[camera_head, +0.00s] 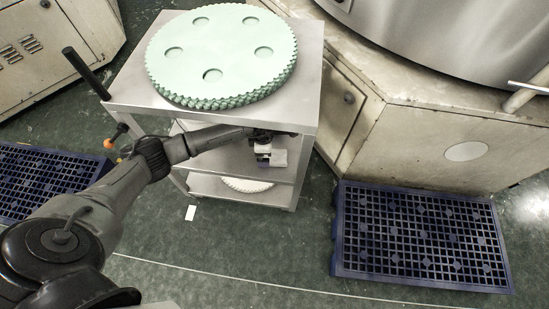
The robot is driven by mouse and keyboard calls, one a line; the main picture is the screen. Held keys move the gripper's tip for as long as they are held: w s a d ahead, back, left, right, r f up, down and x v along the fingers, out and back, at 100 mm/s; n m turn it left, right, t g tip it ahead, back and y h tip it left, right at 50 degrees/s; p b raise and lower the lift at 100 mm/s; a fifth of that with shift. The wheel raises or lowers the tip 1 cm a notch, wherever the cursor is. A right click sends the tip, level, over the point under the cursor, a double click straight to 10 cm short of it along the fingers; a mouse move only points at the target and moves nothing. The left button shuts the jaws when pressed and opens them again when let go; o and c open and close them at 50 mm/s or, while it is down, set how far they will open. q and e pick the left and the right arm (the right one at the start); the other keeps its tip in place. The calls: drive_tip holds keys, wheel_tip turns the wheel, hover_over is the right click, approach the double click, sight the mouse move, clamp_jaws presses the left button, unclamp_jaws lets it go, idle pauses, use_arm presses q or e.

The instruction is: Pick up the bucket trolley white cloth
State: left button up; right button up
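A metal trolley (212,115) stands at the upper middle, with open shelves below its top. My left arm comes in from the left and reaches in front of the trolley. My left gripper (264,157) points down over the middle shelf, below the top's front edge. A small pale, whitish piece (279,158), possibly the white cloth, shows right beside its fingertips on the shelf side. The fingers are too small and dark to tell whether they hold it. No bucket can be made out. My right gripper is out of view.
Stacked pale green toothed discs (222,50) cover much of the trolley top. A pale toothed disc (247,185) lies on the low shelf. A dark blue grid pallet (420,236) lies right, another (45,180) left. A white card (190,213) lies on the green floor. A large machine stands right.

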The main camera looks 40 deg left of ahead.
use_arm(q)
wheel_tip(320, 180, down, 3)
drive_tip(key=shift+d+f+b, duration=0.1)
drive_tip(key=shift+f+b, duration=0.05)
drive_tip(key=shift+b, duration=0.5)
drive_tip(key=c, duration=0.9)
